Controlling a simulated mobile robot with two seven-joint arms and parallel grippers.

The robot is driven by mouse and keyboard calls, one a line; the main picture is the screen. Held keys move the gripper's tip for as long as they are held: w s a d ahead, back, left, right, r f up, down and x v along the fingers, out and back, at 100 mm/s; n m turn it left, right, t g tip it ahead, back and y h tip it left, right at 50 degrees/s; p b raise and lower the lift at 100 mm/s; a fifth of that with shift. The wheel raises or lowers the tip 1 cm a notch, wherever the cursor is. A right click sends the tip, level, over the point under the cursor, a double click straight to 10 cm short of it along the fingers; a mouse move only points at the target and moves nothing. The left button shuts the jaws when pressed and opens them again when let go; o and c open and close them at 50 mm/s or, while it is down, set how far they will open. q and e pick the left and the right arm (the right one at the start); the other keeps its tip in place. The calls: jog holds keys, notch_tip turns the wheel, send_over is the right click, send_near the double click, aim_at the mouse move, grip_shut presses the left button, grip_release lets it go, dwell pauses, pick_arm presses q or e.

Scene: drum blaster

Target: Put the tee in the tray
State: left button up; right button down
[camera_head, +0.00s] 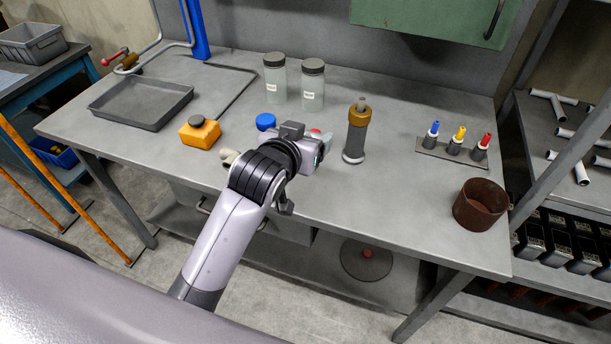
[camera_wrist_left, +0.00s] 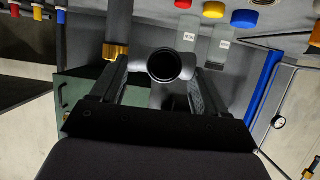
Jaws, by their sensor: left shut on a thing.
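In the head view I cannot make out the tee at the gripper. The tray (camera_head: 143,103), dark grey, shallow and empty, lies at the left rear of the bench, well to the left of the gripper. My right gripper is not in view.
A brass-collared cylinder (camera_head: 356,132) stands just right of my left gripper. Two clear jars (camera_head: 312,88) stand behind it. A blue cap (camera_head: 265,121) and an orange block (camera_head: 200,133) lie between gripper and tray. A rusty can (camera_head: 480,205) stands far right.

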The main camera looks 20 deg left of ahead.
aim_at(305, 185)
pick_arm(q)
notch_tip(305, 185, down, 10)
jog(key=shift+f, duration=0.1)
dwell(0.4)
jog(key=shift+f+b, duration=0.15)
jog(key=shift+b, duration=0.15)
jog(key=o, duration=1.3)
jog(key=shift+f, duration=0.1)
